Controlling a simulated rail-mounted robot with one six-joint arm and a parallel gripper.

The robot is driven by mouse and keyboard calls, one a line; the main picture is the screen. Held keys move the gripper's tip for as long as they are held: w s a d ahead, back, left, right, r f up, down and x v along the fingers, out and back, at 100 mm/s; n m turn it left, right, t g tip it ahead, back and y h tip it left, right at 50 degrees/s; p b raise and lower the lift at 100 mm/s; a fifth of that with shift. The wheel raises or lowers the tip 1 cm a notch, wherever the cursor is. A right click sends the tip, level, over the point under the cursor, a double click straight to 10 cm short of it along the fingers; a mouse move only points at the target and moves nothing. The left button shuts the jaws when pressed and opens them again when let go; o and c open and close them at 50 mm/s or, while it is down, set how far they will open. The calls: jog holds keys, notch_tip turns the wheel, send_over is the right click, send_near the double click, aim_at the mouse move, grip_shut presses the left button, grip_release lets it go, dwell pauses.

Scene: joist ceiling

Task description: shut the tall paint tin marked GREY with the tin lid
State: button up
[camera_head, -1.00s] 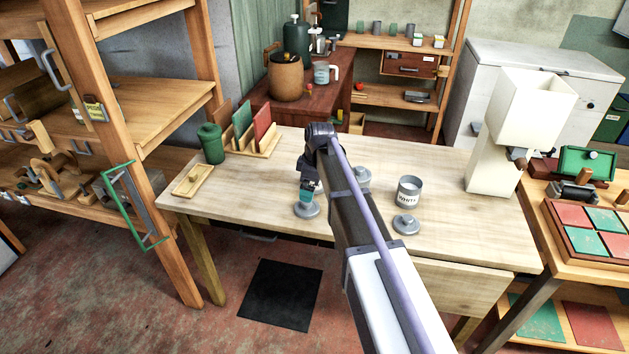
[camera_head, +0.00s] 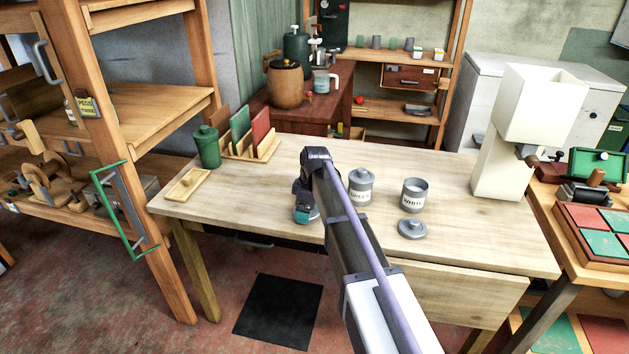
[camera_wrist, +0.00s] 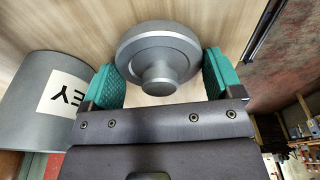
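A grey tin lid (camera_wrist: 160,50) with a round knob lies on the worktable (camera_head: 250,190). In the wrist view my gripper (camera_wrist: 161,80) is open, its teal fingers on either side of the knob with gaps. In the head view my gripper (camera_head: 306,214) is low over the tabletop and hides this lid. A grey tin (camera_wrist: 45,100) with an upside-down label ending in EY stands beside my left finger. In the head view a lidded grey tin (camera_head: 361,187) stands right of my gripper; I cannot read its label surely or tell whether it is the same tin.
An open tin marked WHITE (camera_head: 414,194) stands farther right, with another lid (camera_head: 411,229) in front of it. A green canister (camera_head: 206,147), a tan tray (camera_head: 187,184) and a rack (camera_head: 250,150) are at the left. A cream machine (camera_head: 510,135) stands at the right.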

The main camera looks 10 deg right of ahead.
jog(key=c, duration=0.4)
jog(key=shift+r+p, duration=1.85)
notch_tip(320, 180, up, 5)
jog(key=p, duration=0.5)
jog(key=shift+r, duration=0.15)
